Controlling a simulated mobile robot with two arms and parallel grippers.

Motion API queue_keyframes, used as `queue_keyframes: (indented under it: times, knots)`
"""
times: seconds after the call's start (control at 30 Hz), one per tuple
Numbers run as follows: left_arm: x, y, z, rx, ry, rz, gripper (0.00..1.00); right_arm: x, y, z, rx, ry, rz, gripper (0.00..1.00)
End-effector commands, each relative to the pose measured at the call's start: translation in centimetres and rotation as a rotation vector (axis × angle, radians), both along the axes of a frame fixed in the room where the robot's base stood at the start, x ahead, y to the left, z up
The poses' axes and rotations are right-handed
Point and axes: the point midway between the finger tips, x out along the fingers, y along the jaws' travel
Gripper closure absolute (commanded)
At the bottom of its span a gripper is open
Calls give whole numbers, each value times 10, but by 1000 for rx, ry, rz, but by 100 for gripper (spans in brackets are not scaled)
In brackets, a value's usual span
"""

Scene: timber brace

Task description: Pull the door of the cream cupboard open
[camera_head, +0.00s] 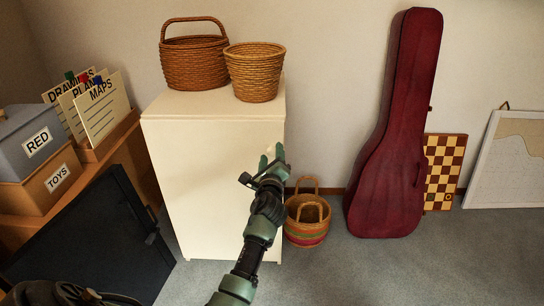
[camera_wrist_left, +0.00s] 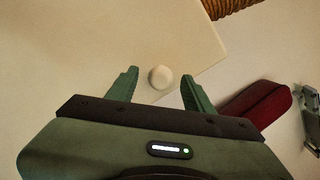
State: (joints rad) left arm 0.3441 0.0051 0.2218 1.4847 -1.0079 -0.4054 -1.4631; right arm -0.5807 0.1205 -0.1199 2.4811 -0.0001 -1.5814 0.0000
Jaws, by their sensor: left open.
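The cream cupboard (camera_head: 200,190) stands against the wall with its door front facing me, and the door looks shut. Its round pale knob (camera_wrist_left: 160,77) shows in the left wrist view, between the tips of my left gripper (camera_wrist_left: 158,88). The fingers are apart, one on each side of the knob; I cannot tell whether they touch it. In the head view my left gripper (camera_head: 271,160) is at the upper right of the door front and hides the knob.
Two wicker baskets (camera_head: 194,62) (camera_head: 255,72) stand on the cupboard top. A striped basket (camera_head: 307,222) sits on the floor right of it, then a red instrument case (camera_head: 395,150) and a chessboard (camera_head: 443,172). A black panel (camera_head: 90,245) leans at the left. Carpet (camera_head: 360,270) is clear at front right.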

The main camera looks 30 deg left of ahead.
Motion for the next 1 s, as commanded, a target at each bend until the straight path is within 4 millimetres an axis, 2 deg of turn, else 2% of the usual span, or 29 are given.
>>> queue_keyframes:
  times: [0.17,0.43,0.47,0.63,1.0]
  knots:
    - [14,7,-1,-1,-1,-1,48,0,0,-5,0,0,0,64]
    - [15,9,-1,-2,1,-1,48,0,0,-5,0,0,0,64]
    - [15,9,-1,-2,1,-1,51,0,0,-5,0,0,0,64]
    - [15,8,-1,-2,0,-1,98,0,0,-5,0,0,0,64]
    - [15,8,-1,-2,0,-1,100,0,0,-5,0,0,0,64]
